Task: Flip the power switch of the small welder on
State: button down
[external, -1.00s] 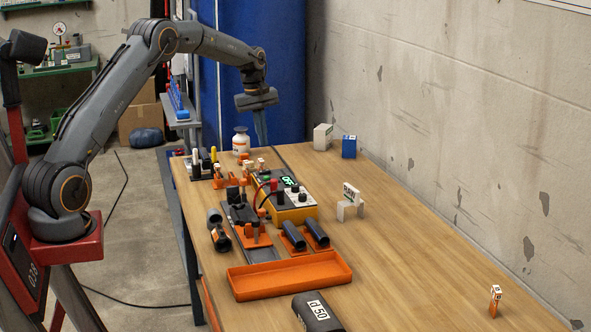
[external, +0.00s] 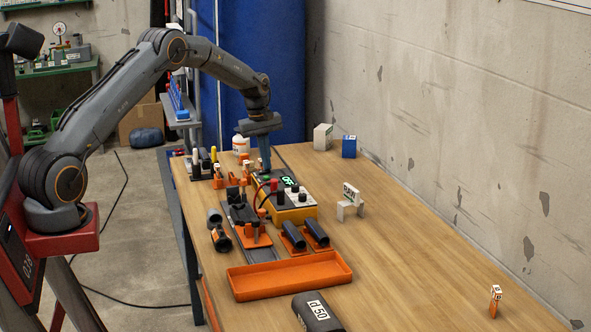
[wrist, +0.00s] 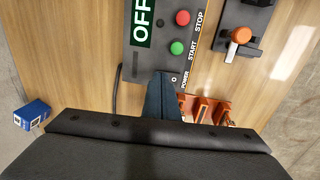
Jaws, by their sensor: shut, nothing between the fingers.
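The small welder (external: 297,215) is a yellow box with a dark top panel in the middle of the bench. In the wrist view its panel (wrist: 155,62) shows a display reading OFF (wrist: 142,18), a red STOP button (wrist: 182,17), a green START button (wrist: 176,48) and a POWER label. My gripper (external: 266,168) is shut and empty, pointing down at the far end of the panel. In the wrist view the gripper's fingers (wrist: 163,82) are beside the POWER label and hide the switch. I cannot tell whether they touch it.
An orange tray (external: 290,277), a black d50 pipe (external: 318,312) and short dark pipes (external: 316,233) lie nearer the camera. A white bottle (external: 241,145) and upright tools (external: 205,162) stand behind left. The right of the bench is mostly clear.

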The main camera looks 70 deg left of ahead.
jog(key=shift+w+f+b, duration=0.1)
jog(key=shift+f+b, duration=0.2)
jog(key=shift+s+p, duration=0.6)
jog(key=shift+s, duration=0.25)
jog(key=shift+r, duration=0.15)
notch_tip(320, 180, up, 14)
jog(key=s, duration=0.1)
jog(key=shift+s+b, duration=0.4)
jog(key=shift+b, duration=0.35)
